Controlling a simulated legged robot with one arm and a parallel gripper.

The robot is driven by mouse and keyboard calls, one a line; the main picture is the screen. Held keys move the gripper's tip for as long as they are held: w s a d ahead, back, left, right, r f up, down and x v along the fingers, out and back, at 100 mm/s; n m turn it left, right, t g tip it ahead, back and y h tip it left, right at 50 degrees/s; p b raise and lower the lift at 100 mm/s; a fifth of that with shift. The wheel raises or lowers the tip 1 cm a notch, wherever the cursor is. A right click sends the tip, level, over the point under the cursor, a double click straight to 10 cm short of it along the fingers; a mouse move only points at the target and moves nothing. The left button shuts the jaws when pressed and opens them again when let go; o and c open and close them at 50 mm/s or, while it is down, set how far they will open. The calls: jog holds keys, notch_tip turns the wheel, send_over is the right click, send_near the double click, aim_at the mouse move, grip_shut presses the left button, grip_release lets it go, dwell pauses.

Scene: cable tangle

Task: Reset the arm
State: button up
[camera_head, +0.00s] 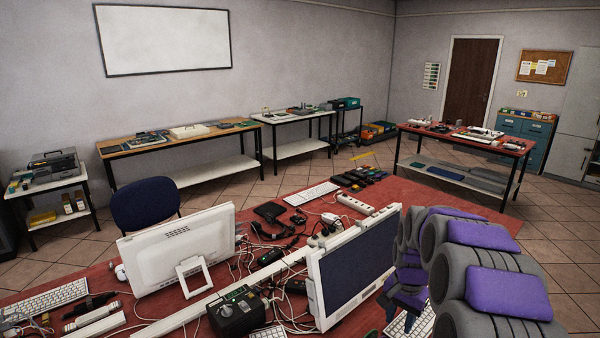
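My arm, grey with purple pads, fills the lower right of the head view. It bends over the red-topped desk (464,212) just right of a dark-screened monitor. The end of the arm, with my gripper (404,303), points down beside that monitor, low over a white keyboard (422,323). The arm's own links partly cover it, and the gap between the fingers is not clear. I see nothing held in it.
Two white monitors (178,262) (352,262) stand on the desk among tangled cables, power strips (352,205) and a black box (236,314). The desk's far right corner is bare. Side tables line the wall; a red-topped table (466,135) stands behind. A blue chair (146,203) is at left.

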jog(key=s+a+r+n, duration=0.2)
jog(key=s+a+n, duration=0.1)
jog(key=s, duration=0.9)
jog(key=s+a+r+n+g, duration=0.1)
jog(key=s+a, duration=0.4)
jog(key=s, duration=0.7)
jog(key=s+a+r+n, duration=0.3)
jog(key=s+a+n, duration=0.1)
jog(key=s, duration=0.8)
jog(key=shift+s+a+r+n+g, duration=0.15)
jog(key=shift+a+n+g, duration=0.15)
jog(key=shift+n, duration=0.2)
jog(key=shift+a, duration=0.1)
